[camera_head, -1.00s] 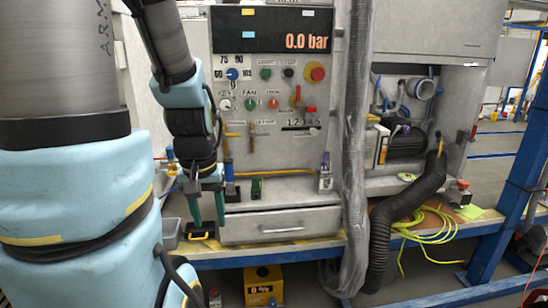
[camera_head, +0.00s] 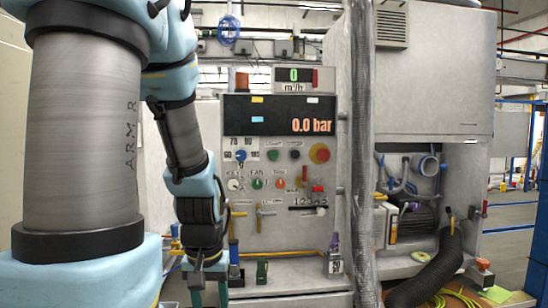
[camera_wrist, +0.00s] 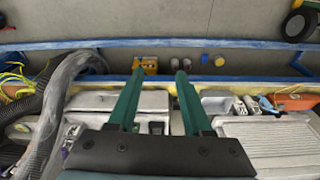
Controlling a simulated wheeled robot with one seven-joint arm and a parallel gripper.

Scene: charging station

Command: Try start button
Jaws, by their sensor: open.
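The control panel (camera_head: 244,205) stands upright in the middle of the head view. My gripper (camera_head: 208,295) hangs pointing down, low in front of the panel's left side, well below the buttons. In the wrist view my gripper (camera_wrist: 159,78) has its two green fingers apart with nothing between them. The buttons are not seen in the wrist view.
A dark display (camera_head: 278,115) above the buttons reads 0.0 bar. Switches and a red lever (camera_head: 305,176) sit below them. A wrapped vertical pipe (camera_head: 361,140) stands right of the panel.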

